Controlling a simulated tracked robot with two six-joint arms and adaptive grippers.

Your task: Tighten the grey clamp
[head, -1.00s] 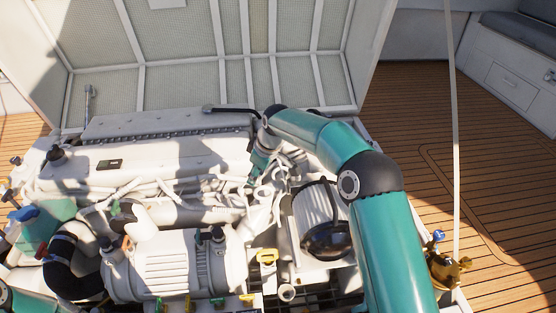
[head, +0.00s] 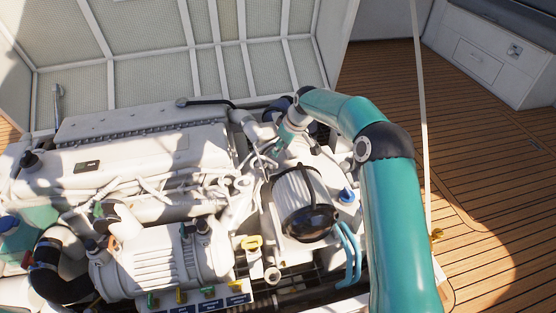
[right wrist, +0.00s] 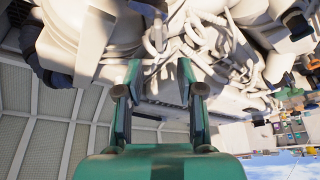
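I cannot make out the grey clamp for certain in either view. A pale band (head: 40,266) rings the black hose (head: 46,284) at the lower left of the head view; I cannot tell if it is the clamp. My right gripper (right wrist: 160,90) is open and empty in the right wrist view, its two fingers apart in front of white pipes and cables. In the head view my right arm bends over the engine's back right corner, and its fingertips are hard to make out there. My left gripper is not in view.
The white engine (head: 140,150) fills the hatch. A ribbed canister with a black band (head: 302,200) stands close to my right arm, with blue hoses (head: 350,255) beside it. The raised hatch lid (head: 140,85) stands behind. A pale pole (head: 421,130) rises at the right.

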